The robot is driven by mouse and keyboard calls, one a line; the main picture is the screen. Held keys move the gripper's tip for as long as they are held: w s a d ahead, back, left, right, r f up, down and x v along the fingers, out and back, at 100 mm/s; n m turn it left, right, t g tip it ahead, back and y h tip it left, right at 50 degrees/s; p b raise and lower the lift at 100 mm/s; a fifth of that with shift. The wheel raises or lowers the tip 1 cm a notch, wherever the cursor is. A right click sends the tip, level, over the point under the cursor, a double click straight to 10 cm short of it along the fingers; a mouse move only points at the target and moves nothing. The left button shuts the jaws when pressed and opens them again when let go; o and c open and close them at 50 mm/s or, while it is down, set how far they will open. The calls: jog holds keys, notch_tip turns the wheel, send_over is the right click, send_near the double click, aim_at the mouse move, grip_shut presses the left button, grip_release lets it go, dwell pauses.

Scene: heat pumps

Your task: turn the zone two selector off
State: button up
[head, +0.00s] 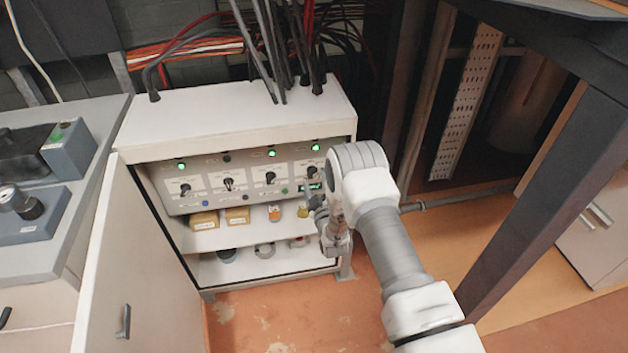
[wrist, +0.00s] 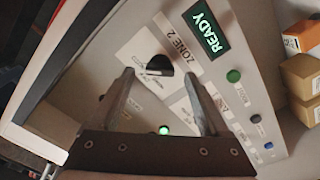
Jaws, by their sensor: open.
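The zone two selector is a dark rotary knob (wrist: 159,64) on a pale plate beside the "ZONE 2" label and the lit "READY" display (wrist: 208,33). In the head view it appears to be the rightmost knob (head: 311,171) of the row, just above the green display. Its exact pointer setting is hard to read. My gripper (wrist: 159,77) is open and empty in the wrist view, its two fingers apart on either side of the knob's line. Contact with the knob cannot be made out. In the head view my gripper (head: 318,207) is small and partly hidden at the cabinet's right side.
Other selector knobs (head: 228,184) sit left along the panel, with green lamps above some. Shelves below hold boxes (head: 205,220) and small parts. The open cabinet door (head: 135,265) stands at left. A dark post (head: 560,190) rises at right; the floor in front is clear.

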aim_at(313, 173)
jog(key=shift+x, duration=1.25)
jog(key=shift+c, duration=0.3)
grip_shut()
